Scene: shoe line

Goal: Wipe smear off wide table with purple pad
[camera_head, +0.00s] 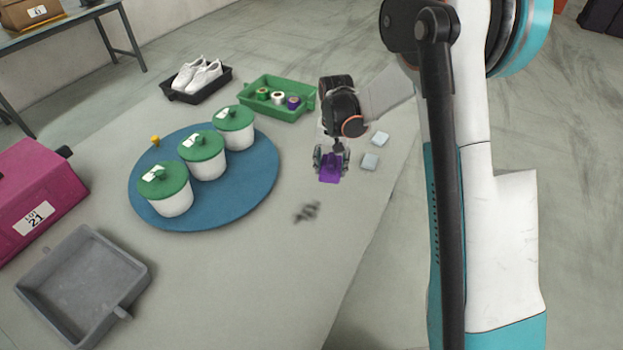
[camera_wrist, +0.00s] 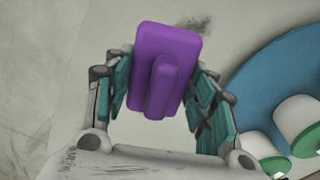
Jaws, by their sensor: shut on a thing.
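The purple pad (camera_head: 330,168) is between the fingers of my gripper (camera_head: 331,158), which is shut on it. In the wrist view the pad (camera_wrist: 165,65) shows its raised grip ridge between the fingers of my gripper (camera_wrist: 160,90). The dark smear (camera_head: 307,212) lies on the wide grey table (camera_head: 250,270), just below and left of the pad in the head view. Part of the smear (camera_wrist: 196,27) shows past the pad's corner in the wrist view. I cannot tell whether the pad touches the table.
A blue round mat (camera_head: 262,190) with three green-lidded white pots stands left of the smear. A green tray (camera_head: 300,108) of spools and a black tray (camera_head: 200,92) with white shoes are behind. Two pale blocks (camera_head: 370,161) lie right of the pad. A grey tray (camera_head: 130,290) is front left.

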